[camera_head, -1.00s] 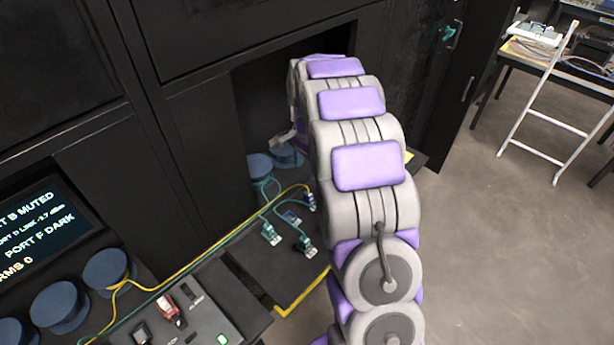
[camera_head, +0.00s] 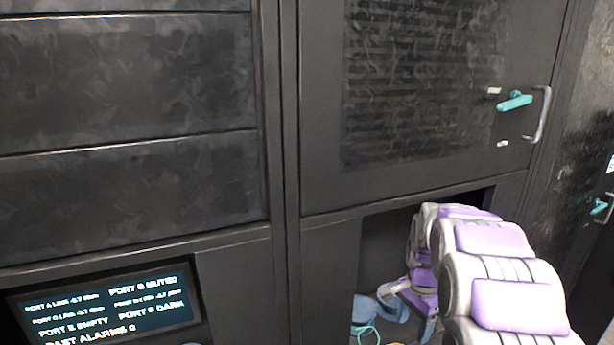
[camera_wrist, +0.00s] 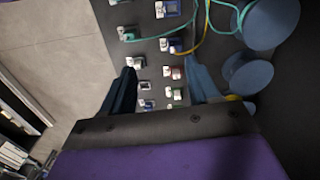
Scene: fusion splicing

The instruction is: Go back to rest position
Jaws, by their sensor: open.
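My gripper shows in the wrist view (camera_wrist: 163,85) with its two dark fingers spread apart and nothing between them. Beyond and between the fingers is a dark panel (camera_wrist: 150,50) with several small connectors and ports in rows. In the head view, my purple and grey arm reaches into the recess of the black cabinet. The gripper end (camera_head: 425,300) is low in that recess and partly cut off by the frame, so its fingers are hard to make out there.
A status screen (camera_head: 105,308) is at lower left. Blue round spools (camera_wrist: 270,22) and teal and yellow cables (camera_wrist: 208,30) lie beside the panel. The black cabinet (camera_head: 400,190) has a teal handle (camera_head: 514,101). Open floor (camera_wrist: 60,45) shows at left in the wrist view.

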